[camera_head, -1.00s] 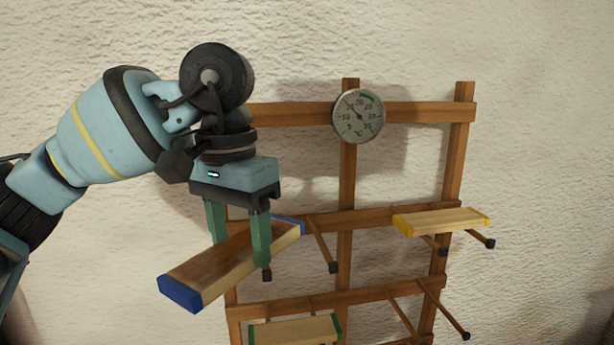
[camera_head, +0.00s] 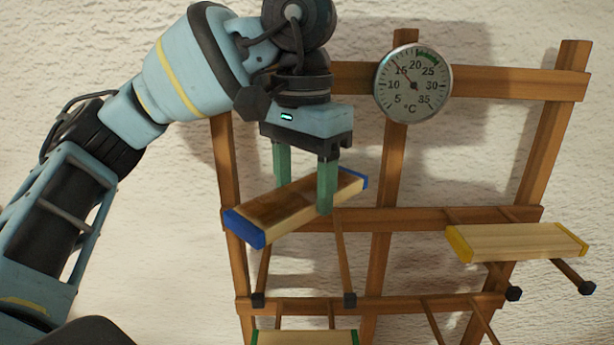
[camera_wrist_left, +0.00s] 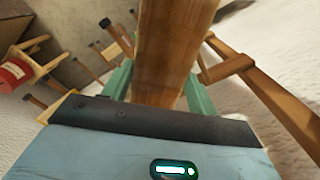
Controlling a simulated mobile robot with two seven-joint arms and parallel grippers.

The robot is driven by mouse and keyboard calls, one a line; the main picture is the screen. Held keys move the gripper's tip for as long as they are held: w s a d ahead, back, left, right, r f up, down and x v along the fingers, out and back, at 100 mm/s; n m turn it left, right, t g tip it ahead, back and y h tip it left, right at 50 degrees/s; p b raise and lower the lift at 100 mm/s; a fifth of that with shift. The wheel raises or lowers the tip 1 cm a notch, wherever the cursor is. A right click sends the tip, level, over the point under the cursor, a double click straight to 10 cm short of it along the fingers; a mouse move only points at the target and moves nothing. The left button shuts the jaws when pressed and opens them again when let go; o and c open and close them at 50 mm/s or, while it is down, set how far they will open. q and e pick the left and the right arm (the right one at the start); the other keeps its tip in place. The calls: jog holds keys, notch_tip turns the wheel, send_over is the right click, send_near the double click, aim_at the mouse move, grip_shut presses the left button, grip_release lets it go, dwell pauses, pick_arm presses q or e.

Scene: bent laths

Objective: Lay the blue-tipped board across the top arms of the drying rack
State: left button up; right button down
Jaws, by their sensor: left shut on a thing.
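The blue-tipped board (camera_head: 290,208) is held in my left gripper (camera_head: 302,206), whose green fingers are shut on either side of it near its middle. The board slants in the head view, its left blue end lower and nearer. It appears above the two upper-left arms (camera_head: 345,262) of the drying rack (camera_head: 393,180); I cannot tell whether it touches them. In the left wrist view the board (camera_wrist_left: 168,50) runs away between the fingers. My right gripper is not in view.
A yellow-tipped board (camera_head: 515,243) lies on the upper-right arms. A green-tipped board (camera_head: 305,338) lies lower left. A round thermometer (camera_head: 413,84) hangs on the top rail. A red container (camera_wrist_left: 14,73) shows at the left of the wrist view.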

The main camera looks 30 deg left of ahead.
pick_arm(q)
notch_tip(320, 180, down, 7)
jog(key=shift+r, duration=0.2)
dwell(0.4)
jog(key=shift+w+f, duration=0.15)
jog(key=shift+f, duration=0.45)
dwell(0.5)
jog(key=o, duration=1.2)
jog(key=shift+r, duration=0.15)
jog(key=shift+r, duration=3.8)
jog(key=shift+f, duration=0.1)
